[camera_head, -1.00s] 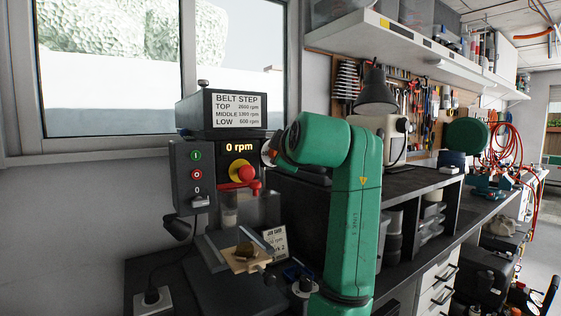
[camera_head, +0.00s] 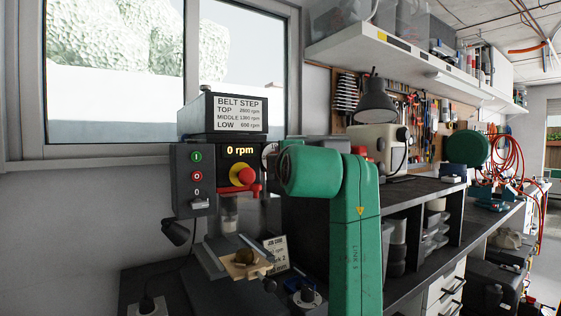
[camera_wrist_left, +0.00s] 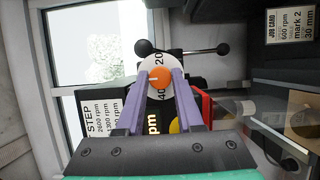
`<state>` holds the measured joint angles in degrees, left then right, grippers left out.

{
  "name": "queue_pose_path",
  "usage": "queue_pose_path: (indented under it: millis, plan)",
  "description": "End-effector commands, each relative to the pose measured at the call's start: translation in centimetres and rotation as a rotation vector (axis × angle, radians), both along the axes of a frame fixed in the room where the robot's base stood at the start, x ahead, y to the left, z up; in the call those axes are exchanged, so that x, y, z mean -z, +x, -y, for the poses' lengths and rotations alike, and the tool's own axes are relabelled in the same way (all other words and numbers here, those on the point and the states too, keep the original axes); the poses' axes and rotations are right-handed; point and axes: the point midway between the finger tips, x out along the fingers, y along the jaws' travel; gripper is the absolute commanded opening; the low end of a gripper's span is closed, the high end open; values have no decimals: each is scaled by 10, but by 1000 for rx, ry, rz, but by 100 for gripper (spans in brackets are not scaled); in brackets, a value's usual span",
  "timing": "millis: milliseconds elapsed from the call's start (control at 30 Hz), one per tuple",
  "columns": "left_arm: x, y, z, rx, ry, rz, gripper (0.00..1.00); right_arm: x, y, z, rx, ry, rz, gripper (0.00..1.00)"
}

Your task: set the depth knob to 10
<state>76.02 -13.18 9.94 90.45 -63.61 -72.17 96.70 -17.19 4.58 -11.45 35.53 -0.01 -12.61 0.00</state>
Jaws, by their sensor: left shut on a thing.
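The drill press (camera_head: 228,165) stands in front of the window, its display reading 0 rpm. The knob's exact setting is too small to tell. In the head view, my green arm hides the left gripper and most of the dial. My right gripper is not in view.
A belt step sign (camera_head: 240,112) is on the drill head. A red and yellow stop button (camera_head: 241,174) sits on its front. Below, a vise holds a wooden piece (camera_head: 246,264), with a job card (camera_head: 276,250) beside it. A lamp (camera_head: 375,100) stands behind my arm.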

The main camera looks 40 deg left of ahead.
Motion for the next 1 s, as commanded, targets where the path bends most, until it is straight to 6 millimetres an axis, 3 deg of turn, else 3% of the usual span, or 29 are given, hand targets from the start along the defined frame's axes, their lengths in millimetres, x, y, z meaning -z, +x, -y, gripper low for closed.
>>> queue_pose_path:
  millis: [333,367,400,433,767,867,1000]
  plan:
    - [3,1,-1,-1,-8,-3,0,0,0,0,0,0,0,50]
    - [3,1,-1,-1,-7,-2,43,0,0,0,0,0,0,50]
    - [3,1,-1,-1,-7,-2,59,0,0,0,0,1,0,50]
    - [3,0,-1,-1,-7,-1,66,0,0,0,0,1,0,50]
    - [1,-1,1,0,-2,2,66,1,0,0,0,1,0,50]
    - [2,-8,10,0,-1,4,66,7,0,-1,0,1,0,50]
    - [5,-30,38,4,-2,5,66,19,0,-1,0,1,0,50]
